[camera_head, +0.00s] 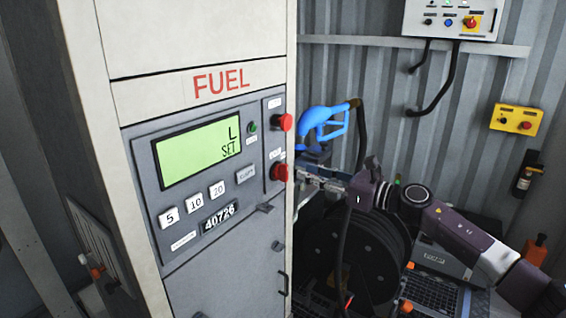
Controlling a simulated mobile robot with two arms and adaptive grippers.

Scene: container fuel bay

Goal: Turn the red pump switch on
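The white fuel dispenser (200,40) has a grey panel with a green display (199,152) reading "L SET". Two red knobs stick out at the panel's right edge, an upper one (285,122) and a lower one (279,172). I cannot tell from their looks which is the pump switch, or its setting. My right gripper (308,180) comes in from the right, its tip just right of the lower red knob. I cannot tell whether they touch, or whether the fingers are open. My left gripper is out of view.
A blue fuel nozzle (324,121) hangs just above my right gripper. Its dark hose runs down past the gripper, near a black reel (370,255). A control box (453,18) and a yellow button box (516,119) are on the corrugated wall.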

